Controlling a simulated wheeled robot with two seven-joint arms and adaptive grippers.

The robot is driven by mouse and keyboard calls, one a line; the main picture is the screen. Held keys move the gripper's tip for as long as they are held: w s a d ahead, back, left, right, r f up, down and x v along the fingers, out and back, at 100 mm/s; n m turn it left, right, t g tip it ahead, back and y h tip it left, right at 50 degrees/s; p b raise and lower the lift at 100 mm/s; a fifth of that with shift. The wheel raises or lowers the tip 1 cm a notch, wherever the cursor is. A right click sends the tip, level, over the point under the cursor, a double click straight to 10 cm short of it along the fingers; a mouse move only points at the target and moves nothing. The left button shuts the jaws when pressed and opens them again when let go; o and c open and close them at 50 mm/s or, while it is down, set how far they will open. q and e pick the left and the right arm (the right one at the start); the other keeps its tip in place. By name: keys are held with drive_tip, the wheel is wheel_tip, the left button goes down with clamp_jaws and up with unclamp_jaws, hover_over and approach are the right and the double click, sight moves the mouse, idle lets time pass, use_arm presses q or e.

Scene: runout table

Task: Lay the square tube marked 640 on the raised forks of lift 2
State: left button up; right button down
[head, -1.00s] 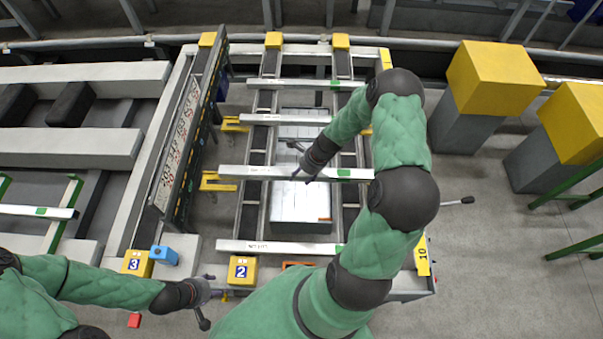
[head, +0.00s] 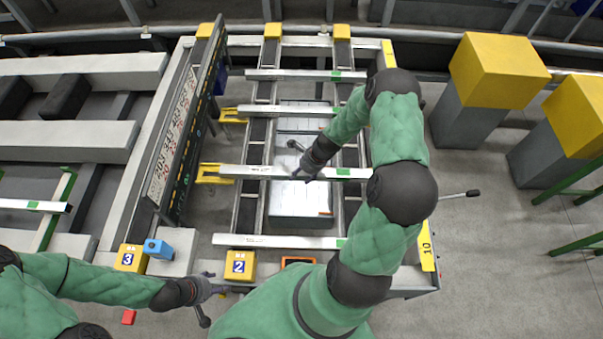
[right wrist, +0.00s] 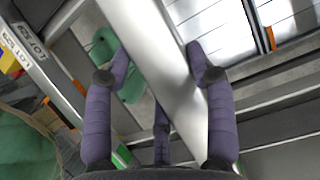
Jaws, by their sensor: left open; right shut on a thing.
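A pale square tube (head: 240,171) with a green mark near its right end lies crosswise over the runout table. Its number is not readable. My right gripper (head: 306,172) is shut on it near the middle. In the right wrist view the tube (right wrist: 155,50) passes between the purple fingers (right wrist: 160,85). The tube's left end is over or beside the nearer yellow fork (head: 208,179); I cannot tell if they touch. Another yellow fork (head: 230,115) is farther back. No lift number shows on the forks. My left gripper (head: 212,287) is open and empty near the yellow box marked 2 (head: 240,265).
Other tubes lie across the table, two behind (head: 305,75) (head: 285,110) and one in front (head: 280,241). A tall marked panel (head: 185,125) stands left of the forks. A box marked 3 (head: 130,258) and a blue block (head: 158,249) are at front left. Yellow-topped posts (head: 495,80) stand right.

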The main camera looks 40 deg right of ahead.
drive_tip(key=shift+r, duration=0.1)
drive_tip(key=shift+c, duration=1.7)
unclamp_jaws()
drive_tip(key=v, duration=1.2)
drive_tip(key=shift+s, duration=0.1)
